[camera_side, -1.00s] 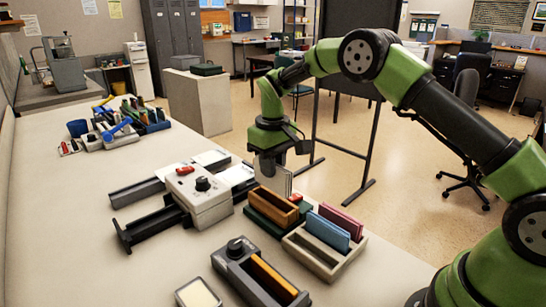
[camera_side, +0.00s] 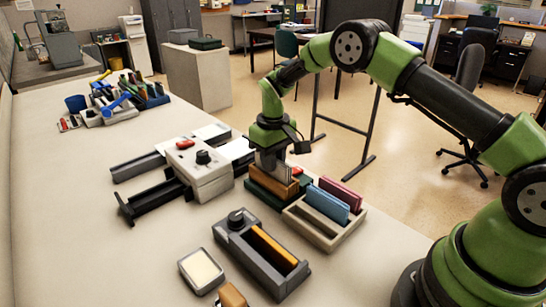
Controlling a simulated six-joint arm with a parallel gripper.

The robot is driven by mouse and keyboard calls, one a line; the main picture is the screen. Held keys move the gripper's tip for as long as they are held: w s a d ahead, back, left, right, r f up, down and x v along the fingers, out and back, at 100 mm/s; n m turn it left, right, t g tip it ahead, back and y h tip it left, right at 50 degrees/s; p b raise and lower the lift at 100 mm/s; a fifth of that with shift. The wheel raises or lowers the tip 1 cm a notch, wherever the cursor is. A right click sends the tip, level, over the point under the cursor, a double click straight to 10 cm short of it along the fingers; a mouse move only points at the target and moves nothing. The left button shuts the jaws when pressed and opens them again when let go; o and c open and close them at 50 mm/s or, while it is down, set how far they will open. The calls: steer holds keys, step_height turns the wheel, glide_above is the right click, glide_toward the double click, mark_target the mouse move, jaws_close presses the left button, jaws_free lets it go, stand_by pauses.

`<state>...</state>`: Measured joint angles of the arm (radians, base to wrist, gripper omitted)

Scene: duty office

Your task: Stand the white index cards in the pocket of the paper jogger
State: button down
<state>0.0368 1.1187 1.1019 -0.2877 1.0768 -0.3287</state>
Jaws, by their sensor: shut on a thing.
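My gripper (camera_side: 270,152) points down, shut on the white index cards (camera_side: 273,166), which show as a pale upright strip below the fingers. The paper jogger appears to be the wooden-brown box (camera_side: 270,187) on a dark green base (camera_side: 252,194), with a red part at its right end. The gripper is directly over its open pocket. The lower edge of the cards is hidden by the box's front wall, so they seem at least partly inside. I cannot tell whether they touch the bottom.
Close on the right is a beige rack (camera_side: 316,230) holding blue cards (camera_side: 327,206) and pink cards (camera_side: 341,193). In front is a grey knobbed device (camera_side: 246,250) with an orange slot. A white machine (camera_side: 203,178) with rails stands left.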

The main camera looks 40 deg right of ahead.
stand_by(0.3)
steer(key=c, duration=1)
jaws_free()
steer(key=shift+r, duration=4.5)
